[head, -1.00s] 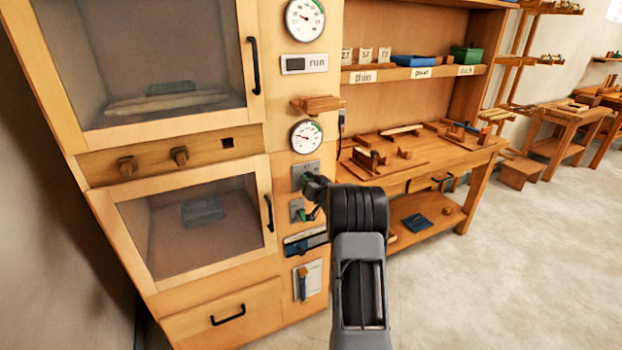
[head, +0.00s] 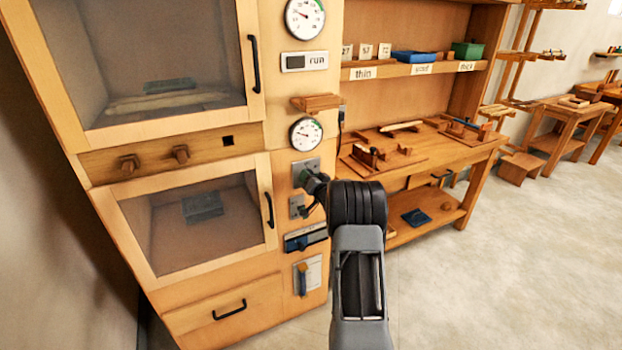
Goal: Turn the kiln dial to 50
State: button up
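The wooden kiln cabinet (head: 282,88) stands at the left, with a narrow control panel down its right side. Two round white gauges with green arcs are on it, an upper gauge (head: 305,18) and a lower gauge (head: 306,133). Below the lower gauge is a grey metal plate (head: 304,165), partly hidden by my arm's end. Any dial on this plate is hidden or too small to make out. My gripper (head: 308,183) is at this plate, pointing left. Its fingers are too small and dark to tell whether they are open, shut or touching anything.
A smaller grey plate (head: 297,207) and a blue-and-grey slot (head: 305,238) lie just below my gripper. A small wooden ledge (head: 315,103) juts out above. The workbench (head: 455,150) stands close at the right. Floor (head: 500,280) is clear at the lower right.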

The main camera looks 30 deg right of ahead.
jog(key=o, duration=0.9)
jog(key=s, duration=0.4)
jog(key=s+a, duration=0.1)
jog(key=s, duration=0.4)
jog(key=s+a+b, duration=0.1)
jog(key=s, duration=0.3)
jog(key=shift+s, duration=0.4)
